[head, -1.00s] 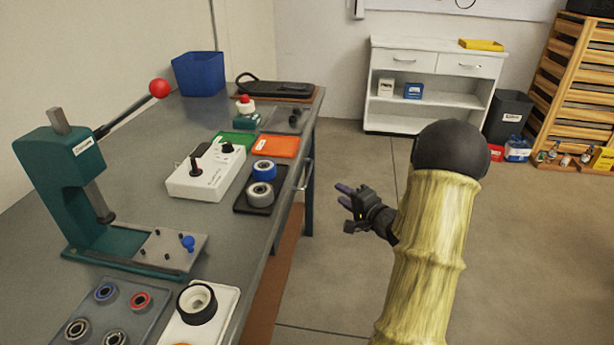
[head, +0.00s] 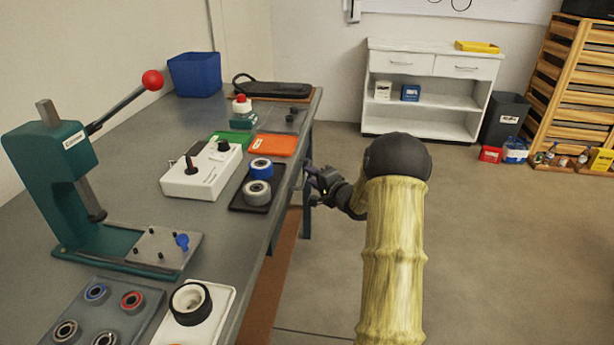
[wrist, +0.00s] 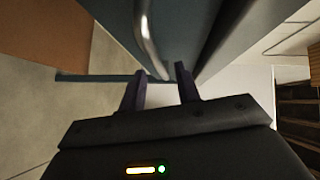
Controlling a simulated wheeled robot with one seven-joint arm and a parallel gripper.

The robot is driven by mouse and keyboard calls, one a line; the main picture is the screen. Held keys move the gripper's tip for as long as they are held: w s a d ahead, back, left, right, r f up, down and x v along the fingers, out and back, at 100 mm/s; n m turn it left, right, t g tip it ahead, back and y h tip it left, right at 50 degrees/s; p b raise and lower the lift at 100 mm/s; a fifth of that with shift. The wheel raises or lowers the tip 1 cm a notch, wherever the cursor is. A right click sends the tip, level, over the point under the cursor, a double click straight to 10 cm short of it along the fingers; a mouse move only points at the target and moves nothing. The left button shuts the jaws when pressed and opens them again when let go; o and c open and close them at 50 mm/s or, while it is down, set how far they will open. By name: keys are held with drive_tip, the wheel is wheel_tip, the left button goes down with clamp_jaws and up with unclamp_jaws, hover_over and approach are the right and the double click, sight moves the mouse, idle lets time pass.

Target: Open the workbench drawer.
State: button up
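The workbench (head: 225,125) stands at the left in the head view, its drawer side facing my arm. In the wrist view the blue-grey drawer front (wrist: 185,30) fills the top middle, with a curved silver bar handle (wrist: 147,35) on it. My gripper (wrist: 160,85) is open, its two dark fingers apart. The lower end of the handle appears between the fingertips; whether they touch it I cannot tell. In the head view my gripper (head: 313,186) is beside the bench edge and partly covers the handle area. The drawer looks closed.
On the bench are a green press (head: 60,190), a white control box (head: 203,172), a dark tray (head: 240,203) with rollers, and a blue bin (head: 195,75). A white cabinet (head: 430,118) stands at the back. The floor (head: 480,240) right of my arm is clear.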

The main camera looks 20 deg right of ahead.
drive_tip(key=shift+x, duration=1.9)
clamp_jaws()
